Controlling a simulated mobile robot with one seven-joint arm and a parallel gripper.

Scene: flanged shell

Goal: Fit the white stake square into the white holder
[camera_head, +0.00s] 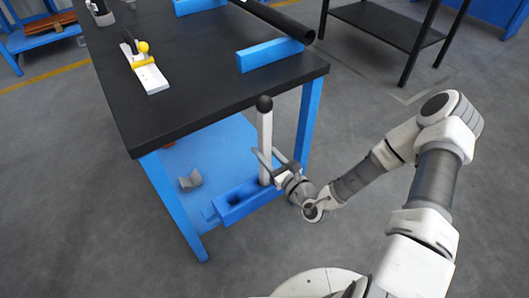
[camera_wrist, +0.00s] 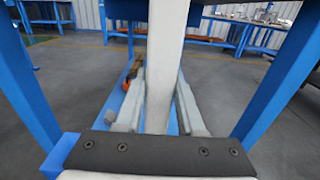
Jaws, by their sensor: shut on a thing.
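The white stake (camera_head: 265,135) is upright with a black ball on top, beside the front edge of the table. It also shows close up in the wrist view (camera_wrist: 165,60). My gripper (camera_head: 266,158) is shut on the stake, with one finger on each side in the wrist view (camera_wrist: 160,100). Below is a long blue block (camera_head: 245,203) with a dark opening in its top left part. The stake's lower end meets the block's right part in the picture; I cannot tell whether it sits in an opening.
The black tabletop (camera_head: 190,85) stands above on blue legs, with a blue lower shelf (camera_head: 215,150). A grey bracket (camera_head: 190,181) lies on that shelf. On top are a white and yellow clamp (camera_head: 150,78), a blue block (camera_head: 270,55) and a dark tube (camera_head: 275,18).

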